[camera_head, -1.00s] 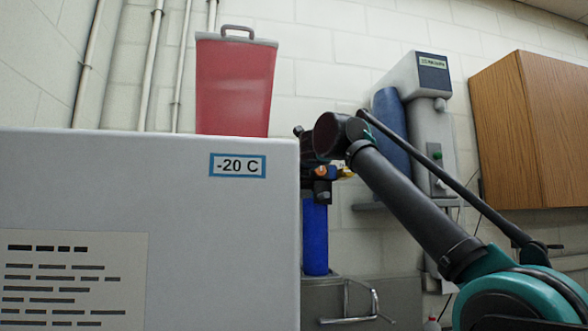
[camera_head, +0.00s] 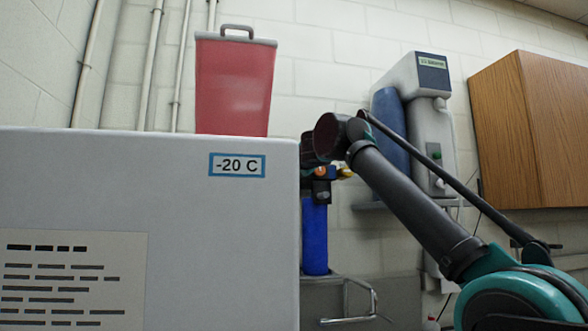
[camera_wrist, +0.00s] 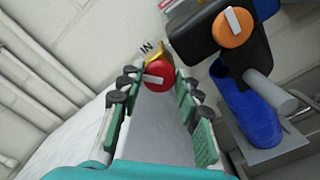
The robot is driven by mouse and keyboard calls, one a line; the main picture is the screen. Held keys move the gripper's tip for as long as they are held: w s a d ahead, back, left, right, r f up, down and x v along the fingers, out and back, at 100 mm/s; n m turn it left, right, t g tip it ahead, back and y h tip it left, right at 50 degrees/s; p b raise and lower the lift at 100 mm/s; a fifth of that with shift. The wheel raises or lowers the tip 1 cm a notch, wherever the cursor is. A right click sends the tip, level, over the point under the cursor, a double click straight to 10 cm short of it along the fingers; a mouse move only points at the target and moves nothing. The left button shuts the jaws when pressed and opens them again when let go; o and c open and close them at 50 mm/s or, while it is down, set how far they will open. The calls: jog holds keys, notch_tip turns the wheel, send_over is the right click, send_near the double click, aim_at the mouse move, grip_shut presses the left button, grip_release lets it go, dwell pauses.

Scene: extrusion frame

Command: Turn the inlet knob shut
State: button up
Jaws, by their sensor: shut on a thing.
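The red inlet knob (camera_wrist: 163,68) with a white bar mark is at the centre of the wrist view, on a brass fitting (camera_wrist: 156,53) beside an "IN" label. The white bar lies nearly level in the picture. My gripper (camera_wrist: 158,78) has its green-padded fingers on either side of the red knob and is shut on it. In the head view the knob cannot be made out; my gripper (camera_head: 309,149) is partly hidden by the white freezer there. The filter's black head (camera_wrist: 201,32) carries an orange knob (camera_wrist: 233,27) with its own white bar, above a blue filter housing (camera_wrist: 247,112).
The white freezer (camera_head: 150,185) labelled -20 C fills the head view's left. A red bin (camera_head: 235,85) stands on it. The blue housing (camera_head: 315,240) hangs close to its right edge. A wall-mounted grey unit (camera_head: 430,130) and a wooden cabinet (camera_head: 535,130) are at right.

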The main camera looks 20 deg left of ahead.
jog(key=shift+f+m, duration=0.1)
jog(key=shift+m, duration=3.8)
jog(key=o, duration=1.1)
jog(key=v, duration=1.2)
jog(key=shift+s, duration=0.1)
